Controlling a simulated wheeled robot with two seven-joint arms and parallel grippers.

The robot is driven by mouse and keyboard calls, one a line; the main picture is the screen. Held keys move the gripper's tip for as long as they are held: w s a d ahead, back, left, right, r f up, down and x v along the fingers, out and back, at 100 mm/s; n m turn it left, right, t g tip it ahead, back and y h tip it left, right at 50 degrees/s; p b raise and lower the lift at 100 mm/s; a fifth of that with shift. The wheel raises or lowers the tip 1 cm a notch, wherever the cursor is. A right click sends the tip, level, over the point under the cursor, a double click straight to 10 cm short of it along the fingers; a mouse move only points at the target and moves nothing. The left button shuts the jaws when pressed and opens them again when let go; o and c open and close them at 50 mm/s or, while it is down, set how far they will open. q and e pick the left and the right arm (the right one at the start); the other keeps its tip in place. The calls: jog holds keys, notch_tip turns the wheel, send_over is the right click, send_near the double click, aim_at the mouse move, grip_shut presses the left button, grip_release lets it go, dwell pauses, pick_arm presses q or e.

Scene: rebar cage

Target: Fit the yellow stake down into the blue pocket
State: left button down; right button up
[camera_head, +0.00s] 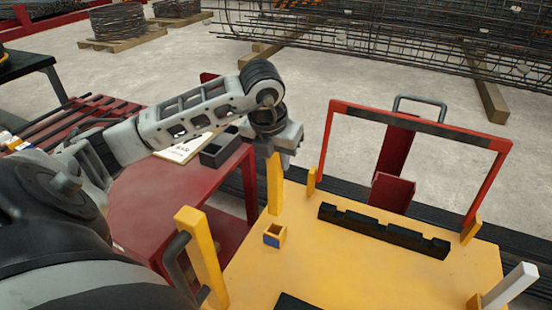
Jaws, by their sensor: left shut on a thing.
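My left gripper (279,148) points down over the yellow table and is shut on the yellow stake (275,187). The stake hangs upright, its upper end hidden in the jaws. The blue pocket (271,241) is a small open box near the table's left edge, with a blue face and yellowish upper walls. The stake's lower end shows just above and behind the pocket in the picture, outside its opening. I cannot tell its exact height over the table. My right gripper is not in view.
The yellow table (350,270) carries a black notched bar (383,232) and a white post (510,286) at the right. A yellow post (203,256) stands at the near left. A red frame (420,126) rises at the back. A red table (165,205) stands left.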

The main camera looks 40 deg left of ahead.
jog(key=b, duration=0.2)
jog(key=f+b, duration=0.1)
jog(key=b, duration=0.1)
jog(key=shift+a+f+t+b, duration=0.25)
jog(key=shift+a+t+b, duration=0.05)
jog(key=shift+b, duration=0.1)
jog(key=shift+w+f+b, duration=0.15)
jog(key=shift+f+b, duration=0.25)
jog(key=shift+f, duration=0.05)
dwell(1.5)
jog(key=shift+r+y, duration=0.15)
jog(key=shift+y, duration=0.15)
